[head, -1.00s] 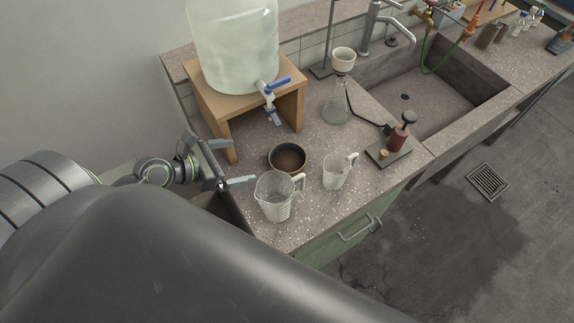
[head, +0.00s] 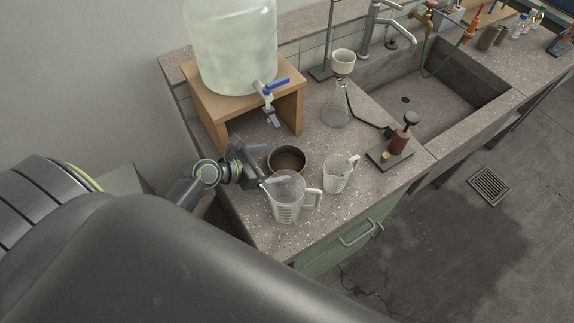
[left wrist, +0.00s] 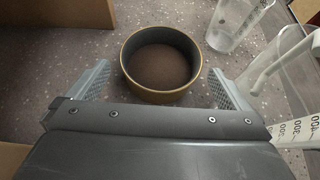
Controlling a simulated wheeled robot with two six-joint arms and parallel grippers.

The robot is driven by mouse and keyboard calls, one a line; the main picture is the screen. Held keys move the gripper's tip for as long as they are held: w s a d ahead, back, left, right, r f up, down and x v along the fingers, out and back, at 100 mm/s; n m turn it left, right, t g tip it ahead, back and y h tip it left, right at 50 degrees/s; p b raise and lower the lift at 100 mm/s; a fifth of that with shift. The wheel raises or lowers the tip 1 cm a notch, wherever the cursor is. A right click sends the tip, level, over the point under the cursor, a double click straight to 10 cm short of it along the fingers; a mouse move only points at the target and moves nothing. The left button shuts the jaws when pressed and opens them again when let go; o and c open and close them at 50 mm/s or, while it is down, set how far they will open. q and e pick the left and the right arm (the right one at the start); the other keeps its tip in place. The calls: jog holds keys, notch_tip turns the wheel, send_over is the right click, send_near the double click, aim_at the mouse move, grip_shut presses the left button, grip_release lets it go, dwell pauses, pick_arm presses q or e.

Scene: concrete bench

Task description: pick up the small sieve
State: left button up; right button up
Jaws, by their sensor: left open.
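The small sieve (head: 287,161) is a shallow round pan with a brass-coloured rim and a dark brown inside. It sits flat on the speckled bench, in front of the wooden stand. My left gripper (head: 262,164) is open and empty at its left side. In the left wrist view the sieve (left wrist: 160,62) lies just ahead, centred between the two spread fingers (left wrist: 159,72), with a gap on each side. My right gripper is not in view.
A clear measuring jug (head: 287,203) stands close by the right finger, and it also shows in the left wrist view (left wrist: 285,80). A second jug (head: 337,176) stands to the right. The wooden stand (head: 218,105) carries a large tank (head: 232,45). A glass flask (head: 336,112) stands behind.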

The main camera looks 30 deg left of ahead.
aim_at(301, 159)
pick_arm(q)
jog(key=shift+x, duration=3.3)
jog(key=shift+s+d, duration=0.1)
jog(key=shift+c, duration=0.3)
jog(key=c, duration=0.7)
